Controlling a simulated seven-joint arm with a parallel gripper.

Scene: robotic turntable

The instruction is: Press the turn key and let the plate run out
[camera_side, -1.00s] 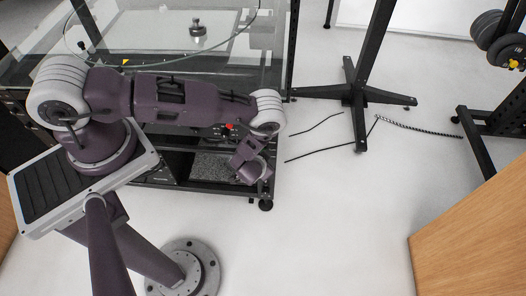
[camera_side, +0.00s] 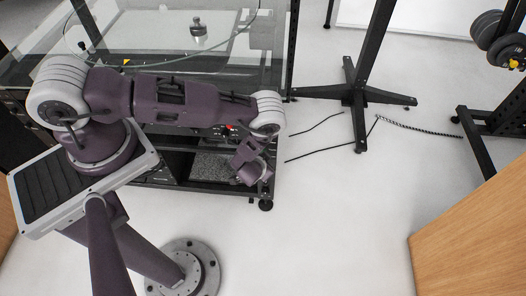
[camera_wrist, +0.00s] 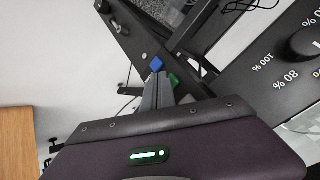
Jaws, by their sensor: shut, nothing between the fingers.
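My gripper (camera_wrist: 157,80) shows in the wrist view with its two grey fingers together and nothing between them. A blue key (camera_wrist: 156,64) shows right at the fingertips, on a dark panel. A green key (camera_wrist: 173,80) is just right of the fingers. I cannot tell which is the turn key, or whether the fingertips touch the blue key. In the side view my gripper is at the rack's front, largely hidden by my wrist. A pale plate (camera_side: 150,40) lies under the clear cover at the back left, with a small metallic object (camera_side: 198,31) standing on it.
A dial marked in percent (camera_wrist: 305,42) is on the dark panel right of the fingers. A small red part (camera_side: 229,127) shows beside my forearm. A black stand (camera_side: 355,95) and loose cables (camera_side: 315,148) lie to the right. The white floor in front is clear.

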